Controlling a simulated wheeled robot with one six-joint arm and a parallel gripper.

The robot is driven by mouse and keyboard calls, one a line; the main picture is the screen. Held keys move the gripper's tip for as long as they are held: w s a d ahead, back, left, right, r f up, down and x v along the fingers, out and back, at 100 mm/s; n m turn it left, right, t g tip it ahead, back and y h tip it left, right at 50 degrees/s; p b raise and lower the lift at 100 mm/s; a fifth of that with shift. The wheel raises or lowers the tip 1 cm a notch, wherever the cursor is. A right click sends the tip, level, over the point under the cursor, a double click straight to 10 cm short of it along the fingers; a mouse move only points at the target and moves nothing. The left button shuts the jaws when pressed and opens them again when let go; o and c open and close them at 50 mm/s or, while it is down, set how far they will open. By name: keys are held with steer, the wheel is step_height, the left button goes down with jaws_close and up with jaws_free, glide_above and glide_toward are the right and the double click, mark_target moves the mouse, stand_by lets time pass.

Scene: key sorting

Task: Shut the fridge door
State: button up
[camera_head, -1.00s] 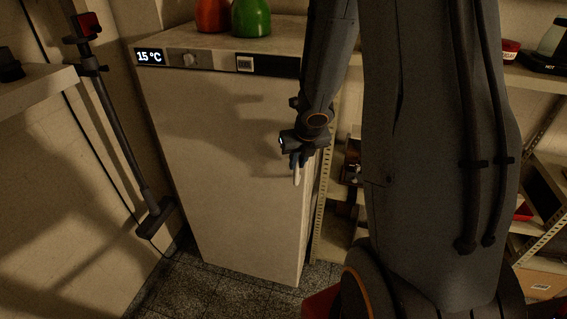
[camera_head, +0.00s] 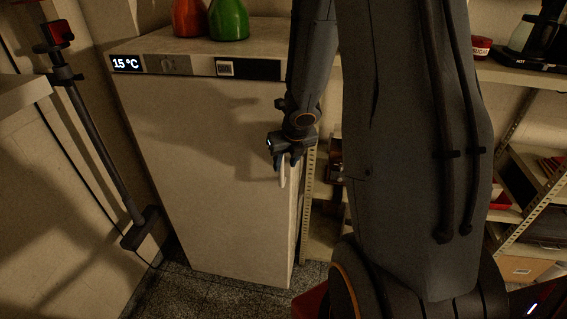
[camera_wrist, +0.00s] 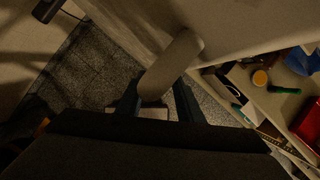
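The fridge (camera_head: 205,170) is a pale box with a "15 °C" display, and its front door fills the left middle of the head view. I cannot tell if the door is fully closed; a dark strip shows beside its lower right edge. A white vertical handle (camera_head: 283,172) sits at the door's right side. My gripper (camera_head: 287,160) is at this handle, pointing down. In the wrist view the handle (camera_wrist: 172,65) reaches between the two spread fingers of my gripper (camera_wrist: 158,95), with some floor visible beside it. Firm contact cannot be seen.
A red bottle (camera_head: 188,18) and a green bottle (camera_head: 228,20) stand on the fridge. A stick vacuum (camera_head: 100,140) leans at the left. Metal shelving (camera_head: 310,190) stands close on the right. Speckled floor (camera_head: 215,300) is free in front.

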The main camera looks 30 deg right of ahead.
steer(key=shift+w+d+r+p, duration=0.1)
steer(key=shift+w+r+p, duration=0.05)
steer(key=shift+r+p, duration=0.35)
steer(key=shift+p+v, duration=0.6)
steer(key=shift+v, duration=0.5)
steer(key=v, duration=0.9)
steer(key=shift+s, duration=0.35)
steer(key=shift+f, duration=0.15)
